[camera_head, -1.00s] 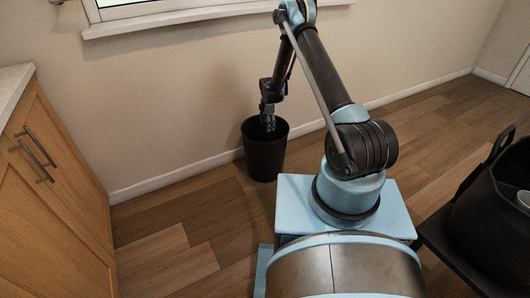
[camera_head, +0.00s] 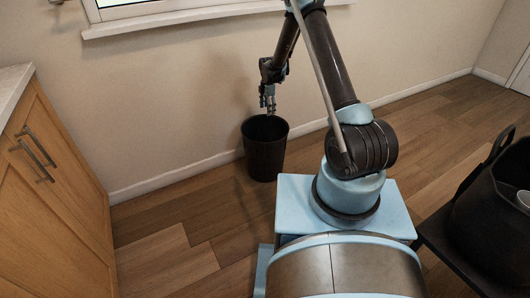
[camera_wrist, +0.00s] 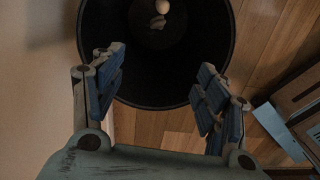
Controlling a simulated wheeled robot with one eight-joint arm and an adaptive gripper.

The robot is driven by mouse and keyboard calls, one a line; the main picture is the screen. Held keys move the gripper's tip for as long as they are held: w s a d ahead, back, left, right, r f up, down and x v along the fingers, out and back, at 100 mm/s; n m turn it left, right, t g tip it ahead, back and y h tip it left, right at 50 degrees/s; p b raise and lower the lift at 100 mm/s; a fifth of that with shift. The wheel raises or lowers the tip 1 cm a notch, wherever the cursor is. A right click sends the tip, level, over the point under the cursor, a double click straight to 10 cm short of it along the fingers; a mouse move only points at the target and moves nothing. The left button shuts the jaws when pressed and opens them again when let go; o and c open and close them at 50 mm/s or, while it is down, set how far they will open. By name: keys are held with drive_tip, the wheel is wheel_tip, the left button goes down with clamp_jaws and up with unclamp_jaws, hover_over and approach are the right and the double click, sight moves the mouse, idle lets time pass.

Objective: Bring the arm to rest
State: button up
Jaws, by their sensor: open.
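My gripper (camera_head: 268,103) hangs just above the dark bin (camera_head: 264,155) by the wall in the head view. In the wrist view, my gripper (camera_wrist: 163,90) has its two blue-padded fingers wide apart with nothing between them. The bin (camera_wrist: 215,80) shows beyond the fingertips there, seen from above. A small pale round thing (camera_wrist: 162,6) and a dim greyish thing (camera_wrist: 157,22) are inside the bin; I cannot tell what they are.
A wooden cabinet (camera_head: 60,190) stands at the left. A black container (camera_head: 490,215) sits on a dark surface at the right. A window sill (camera_head: 180,18) juts from the wall behind my arm. The wooden floor (camera_head: 215,215) around the bin is clear.

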drive_tip(key=shift+r, duration=0.6)
drive_tip(key=s+d+r+m, duration=0.3)
drive_tip(key=d+r, duration=0.1)
drive_tip(key=r, duration=0.5)
drive_tip(key=s+d+r+m, duration=0.2)
drive_tip(key=s+d+r, duration=0.25)
drive_tip(key=r, duration=0.45)
drive_tip(key=s+d+r+m+t, duration=0.1)
drive_tip(key=s+d+r+m, duration=0.5)
drive_tip(key=s+d+r, duration=0.45)
drive_tip(key=s+d+r+m, duration=0.2)
drive_tip(key=s+d+m, duration=0.1)
drive_tip(key=s, duration=0.7)
drive_tip(key=s+d+r+m, duration=0.2)
drive_tip(key=s+d+m, duration=0.1)
drive_tip(key=s, duration=0.8)
drive_tip(key=s+d+f+m, duration=0.1)
drive_tip(key=s+f+m, duration=0.2)
drive_tip(key=s, duration=0.3)
drive_tip(key=s+d+f+m+t, duration=0.1)
drive_tip(key=s+f+m, duration=0.2)
drive_tip(key=s, duration=0.4)
drive_tip(key=shift+s+d+f+m, duration=0.3)
drive_tip(key=shift+d+f, duration=0.1)
drive_tip(key=shift+f, duration=0.1)
